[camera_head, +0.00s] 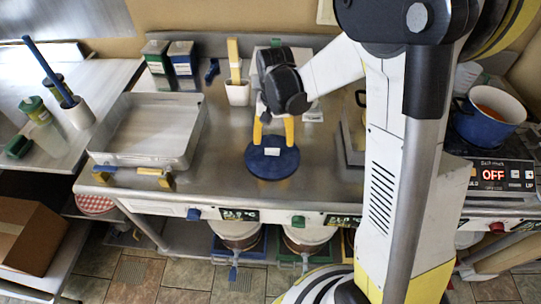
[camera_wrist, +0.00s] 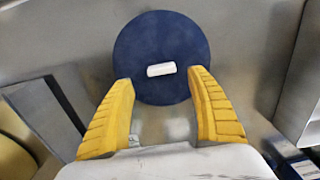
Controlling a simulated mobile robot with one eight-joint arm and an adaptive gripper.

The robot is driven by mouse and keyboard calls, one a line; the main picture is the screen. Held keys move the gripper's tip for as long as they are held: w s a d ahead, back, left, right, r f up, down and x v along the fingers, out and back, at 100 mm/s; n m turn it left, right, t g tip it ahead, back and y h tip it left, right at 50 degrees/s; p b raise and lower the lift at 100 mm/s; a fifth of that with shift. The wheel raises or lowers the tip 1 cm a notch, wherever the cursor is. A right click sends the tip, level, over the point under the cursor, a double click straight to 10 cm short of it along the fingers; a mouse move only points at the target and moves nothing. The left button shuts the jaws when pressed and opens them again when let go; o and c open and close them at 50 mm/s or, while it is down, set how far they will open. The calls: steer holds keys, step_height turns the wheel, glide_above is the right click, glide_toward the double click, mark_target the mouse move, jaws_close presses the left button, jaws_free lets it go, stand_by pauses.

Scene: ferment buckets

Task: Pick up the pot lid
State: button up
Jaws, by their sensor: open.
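The pot lid (camera_head: 266,163) is a dark blue disc lying flat on the steel counter in the head view. It has a small white bar handle (camera_head: 272,152). In the wrist view the lid (camera_wrist: 136,38) shows at the top, with the white handle (camera_wrist: 161,69) near its middle. My gripper (camera_head: 272,134) is above the lid, pointing down. Its two yellow fingers are spread and nothing is between them. In the wrist view the gripper (camera_wrist: 161,76) has a finger on each side of the handle. I cannot tell the exact height of the fingertips above the lid.
A metal tray (camera_head: 190,150) stands on the counter to the left. A white cup (camera_head: 238,94) with a wooden tool is behind the gripper. A blue pot (camera_head: 487,131) sits on a hot plate at the right. The counter around the lid is mostly clear.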

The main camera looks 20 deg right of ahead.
mark_target(272, 149)
steer(key=f, duration=0.1)
steer(key=f+b, duration=0.1)
steer(key=f, duration=0.1)
steer(key=f+b, duration=0.1)
steer(key=f, duration=0.1)
steer(key=shift+s+a+f, duration=0.1)
steer(key=shift+s+a, duration=0.05)
steer(key=shift+a, duration=0.1)
steer(key=c, duration=1.4)
steer(key=shift+o, duration=0.2)
